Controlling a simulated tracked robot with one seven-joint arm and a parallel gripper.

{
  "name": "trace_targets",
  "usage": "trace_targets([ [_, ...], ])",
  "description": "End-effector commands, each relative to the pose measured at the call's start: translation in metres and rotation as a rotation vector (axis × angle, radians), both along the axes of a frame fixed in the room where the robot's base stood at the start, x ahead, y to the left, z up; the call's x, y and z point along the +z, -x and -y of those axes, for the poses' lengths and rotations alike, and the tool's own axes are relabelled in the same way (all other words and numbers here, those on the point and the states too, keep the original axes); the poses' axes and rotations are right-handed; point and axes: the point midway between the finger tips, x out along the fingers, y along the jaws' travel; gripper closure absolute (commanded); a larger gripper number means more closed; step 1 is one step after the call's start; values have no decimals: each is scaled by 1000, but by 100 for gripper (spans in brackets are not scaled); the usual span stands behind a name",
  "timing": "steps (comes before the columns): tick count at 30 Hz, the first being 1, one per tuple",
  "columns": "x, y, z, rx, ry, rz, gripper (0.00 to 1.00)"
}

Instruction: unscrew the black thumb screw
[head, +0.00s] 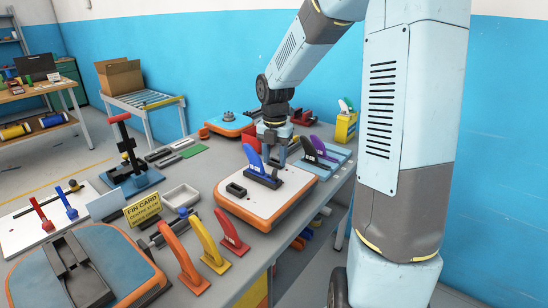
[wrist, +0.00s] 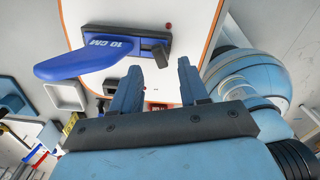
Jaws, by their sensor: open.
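A black thumb screw (wrist: 155,50) stands up from one end of the dark fin base (wrist: 122,40), next to a blue fin marked 10 CM (wrist: 92,52). The blue fin also shows in the head view (head: 252,157), upright in its base on a white board with an orange edge (head: 236,204). My gripper (wrist: 158,72) is open and empty. Its two fingers point toward the screw, one on each side of its line, and look apart from it. In the head view my gripper (head: 281,158) is just behind the blue fin, and the screw is hard to make out there.
A purple fin (head: 318,147) and a black fin stand on a blue board to the right. Red (head: 231,234), yellow (head: 208,243) and orange (head: 182,258) fins stand at the front left.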

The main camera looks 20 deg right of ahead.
Motion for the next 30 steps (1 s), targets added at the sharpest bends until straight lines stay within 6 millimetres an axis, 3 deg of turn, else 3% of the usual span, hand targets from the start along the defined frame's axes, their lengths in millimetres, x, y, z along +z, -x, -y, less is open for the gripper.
trace_targets([
  [6, 0, 0, 0, -174, 0, 0, 56],
  [17, 0, 0, 0, -207, 0, 0, 56],
  [30, 0, 1, 0, -539, 0, 0, 56],
])
